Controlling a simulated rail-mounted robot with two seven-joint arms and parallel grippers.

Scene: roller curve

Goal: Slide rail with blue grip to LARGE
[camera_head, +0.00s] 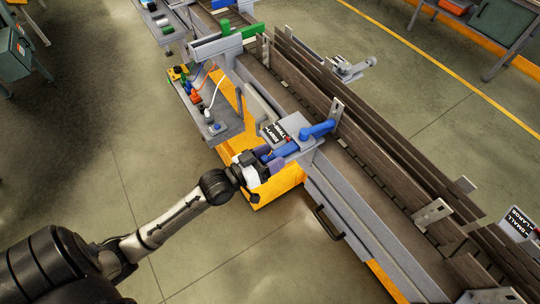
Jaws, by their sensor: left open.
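A blue grip (281,151) sticks out on the near side of a grey bracket on the conveyor, beside a small black-and-white label plate (275,133). A second blue bar (318,130) lies on top of the same bracket, toward the rail. The brown rail (372,147) runs along the conveyor from upper left to lower right. My left gripper (263,161) is open at the outer end of the blue grip, with its fingers close around or beside it; contact cannot be told. The label on the plate is too small to read surely. My right gripper does not show.
A sign reading SMALL and LARGE (518,222) stands at the right edge. A grey shelf with coloured knobs (209,117) hangs beside the conveyor, left of the bracket. A yellow panel (276,187) lies below the bracket.

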